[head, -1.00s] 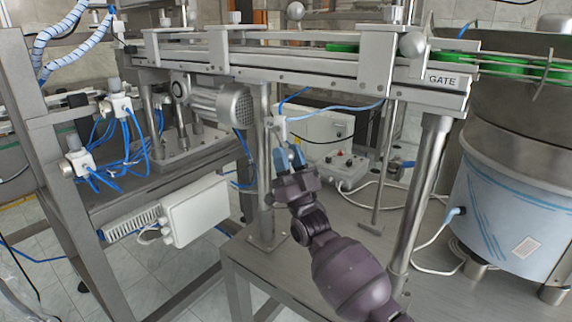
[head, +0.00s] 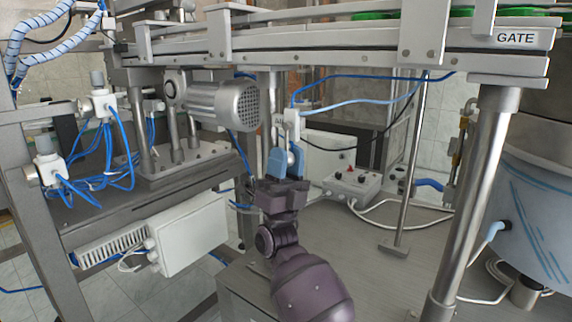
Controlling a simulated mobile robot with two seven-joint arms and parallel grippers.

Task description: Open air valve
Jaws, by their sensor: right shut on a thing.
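The air valve (head: 291,122) is a small pale block labelled "AI…", fixed near a steel post under the conveyor, with blue air hoses at its top. My right gripper (head: 287,160) reaches up to it from below. Its blue fingers are shut on a small light part at the valve's lower end, apparently the valve's knob, which the fingers mostly hide. I cannot tell how far the knob is turned. My left gripper is not in view.
The conveyor (head: 345,64) with the GATE label runs just above my gripper. A motor (head: 225,104) is to the left, and a switch box (head: 352,184) stands to the right. A steel leg (head: 480,190) and the feeder bowl's blue-wrapped base (head: 530,215) are further right.

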